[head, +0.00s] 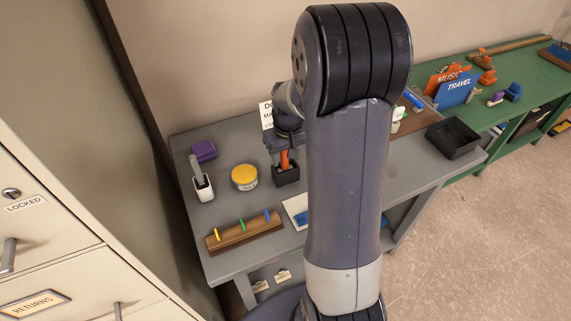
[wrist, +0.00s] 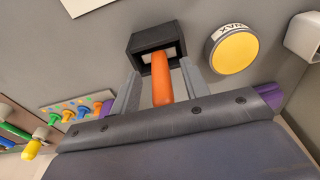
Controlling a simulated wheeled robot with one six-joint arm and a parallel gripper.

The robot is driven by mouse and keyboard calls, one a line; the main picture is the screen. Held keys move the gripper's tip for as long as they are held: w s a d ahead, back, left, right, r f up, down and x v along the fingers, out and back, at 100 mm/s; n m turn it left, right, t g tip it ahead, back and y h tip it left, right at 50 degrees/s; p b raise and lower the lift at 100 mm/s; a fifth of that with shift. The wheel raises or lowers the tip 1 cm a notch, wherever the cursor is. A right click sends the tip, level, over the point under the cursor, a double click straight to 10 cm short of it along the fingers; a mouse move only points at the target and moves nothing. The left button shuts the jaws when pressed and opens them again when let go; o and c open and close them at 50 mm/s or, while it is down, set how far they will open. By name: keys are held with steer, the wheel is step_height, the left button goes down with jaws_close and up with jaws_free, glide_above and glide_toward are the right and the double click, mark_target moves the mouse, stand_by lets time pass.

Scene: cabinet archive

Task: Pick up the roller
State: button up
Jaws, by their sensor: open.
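An orange handle (head: 285,160), which may be the roller's, stands upright in a small black holder (head: 287,177) on the grey table. In the wrist view the orange handle (wrist: 162,78) rises from the black holder (wrist: 146,40) toward me; its lower end is hidden inside. My gripper (wrist: 160,77) is open, with one finger on each side of the handle. The fingers look slightly apart from it. In the head view my gripper (head: 284,144) is directly above the holder, partly hidden by my arm.
A yellow-topped wax tin (head: 244,178) stands close to the left of the holder. A wooden rack (head: 246,232) with coloured pegs lies in front. A black tray (head: 454,139) is right; a filing cabinet (head: 60,225) flanks the left.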

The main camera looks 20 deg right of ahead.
steer(key=shift+f, duration=0.3)
steer(key=shift+c, duration=0.2)
jaws_close()
